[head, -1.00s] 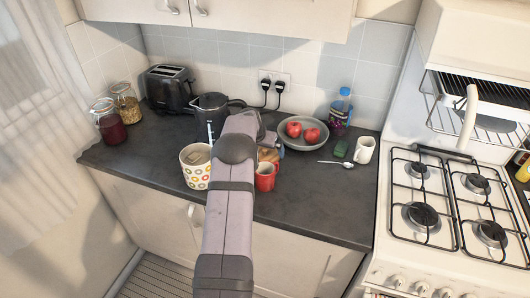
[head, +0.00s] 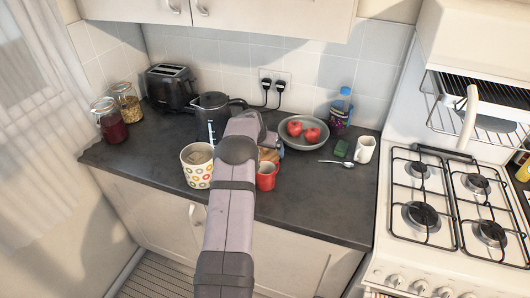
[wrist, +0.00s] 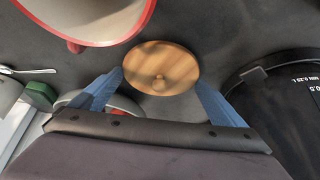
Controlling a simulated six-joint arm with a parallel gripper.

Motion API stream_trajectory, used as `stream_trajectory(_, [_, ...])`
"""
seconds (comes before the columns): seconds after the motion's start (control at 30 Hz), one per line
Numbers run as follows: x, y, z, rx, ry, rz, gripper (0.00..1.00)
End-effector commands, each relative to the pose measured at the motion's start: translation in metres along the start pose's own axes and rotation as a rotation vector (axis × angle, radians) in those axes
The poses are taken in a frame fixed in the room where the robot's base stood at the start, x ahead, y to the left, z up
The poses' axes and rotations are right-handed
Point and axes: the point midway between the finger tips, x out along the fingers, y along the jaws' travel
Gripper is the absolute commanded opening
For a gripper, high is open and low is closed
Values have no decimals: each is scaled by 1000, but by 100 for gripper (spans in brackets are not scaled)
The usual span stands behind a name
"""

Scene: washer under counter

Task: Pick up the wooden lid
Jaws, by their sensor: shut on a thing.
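The gripper is shut on the lid, one finger at each side. In the head view a bit of the wooden lid (head: 268,155) shows beside my arm, behind the red mug. My arm hides the rest of it and most of the gripper there. I cannot tell how far the lid is above the counter.
The red mug (head: 266,176) and patterned pot (head: 197,166) stand close in front. The kettle (head: 212,117) is behind to the left. A bowl with apples (head: 304,131), a spoon (head: 337,163), a green sponge (head: 341,149) and a white mug (head: 365,149) lie right. The front right counter is clear.

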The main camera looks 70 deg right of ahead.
Motion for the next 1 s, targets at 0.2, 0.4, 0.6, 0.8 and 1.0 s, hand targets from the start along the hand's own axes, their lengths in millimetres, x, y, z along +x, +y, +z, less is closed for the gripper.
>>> stream_trajectory(0.2, [-17,0,-11,1,5,-1,72])
stream_trajectory(0.4, [-46,0,-28,1,6,-2,72])
stream_trajectory(0.6, [-72,0,-42,1,4,-1,72])
stream_trajectory(0.8, [-84,0,-49,0,2,-1,72])
stream_trajectory(1.0, [-92,-7,-49,-11,2,-7,72])
